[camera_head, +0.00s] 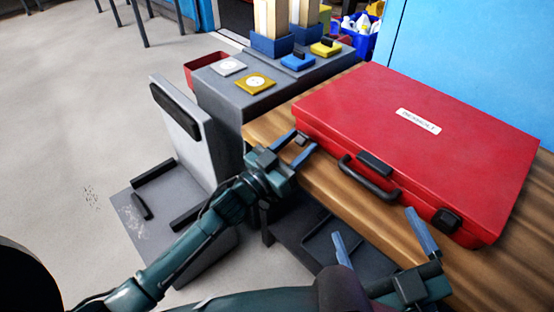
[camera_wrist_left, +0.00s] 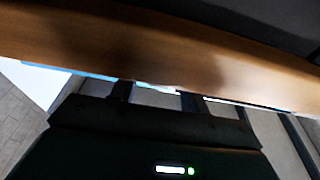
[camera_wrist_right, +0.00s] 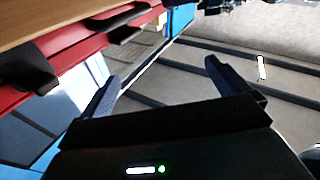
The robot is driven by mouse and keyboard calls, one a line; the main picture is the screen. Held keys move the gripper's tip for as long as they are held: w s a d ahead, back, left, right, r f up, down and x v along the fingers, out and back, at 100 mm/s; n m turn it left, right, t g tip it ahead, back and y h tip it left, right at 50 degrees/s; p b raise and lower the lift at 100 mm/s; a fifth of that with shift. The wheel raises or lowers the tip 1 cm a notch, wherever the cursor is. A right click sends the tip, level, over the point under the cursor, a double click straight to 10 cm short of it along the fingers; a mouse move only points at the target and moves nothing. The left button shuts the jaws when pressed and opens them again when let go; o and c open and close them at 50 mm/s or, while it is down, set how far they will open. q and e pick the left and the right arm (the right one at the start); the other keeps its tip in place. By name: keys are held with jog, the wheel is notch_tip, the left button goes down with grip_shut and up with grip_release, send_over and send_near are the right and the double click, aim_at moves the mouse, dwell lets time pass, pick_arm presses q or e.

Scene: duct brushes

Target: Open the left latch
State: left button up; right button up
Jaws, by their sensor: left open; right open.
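A closed red case (camera_head: 430,130) lies on the wooden bench, with a white label on its lid and a dark handle (camera_head: 368,182) on its front. A small dark piece, apparently the left latch (camera_head: 301,139), shows at the case's front left corner between my left fingertips. My left gripper (camera_head: 295,145) is open there; contact cannot be told. The left wrist view shows its fingers (camera_wrist_left: 155,88) by the bench edge, but no latch. The black right latch (camera_head: 446,220) is at the front right; it also shows in the right wrist view (camera_wrist_right: 28,70). My right gripper (camera_head: 373,223) is open and empty before the case front.
The wooden bench (camera_head: 500,278) carries the case. A grey cabinet (camera_head: 235,95) with blue and yellow pads stands left of it. A grey chair-like stand (camera_head: 190,140) is beside the left arm. Blue crates with bottles (camera_head: 358,30) are behind. Open floor lies at left.

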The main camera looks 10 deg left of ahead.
pick_arm(q)
jog(key=p+v, duration=0.2)
jog(key=v, duration=1)
pick_arm(e)
jog(key=shift+w+d+f+g+h, duration=0.15)
jog(key=shift+d+g+h, duration=0.25)
jog(key=shift+h, duration=0.3)
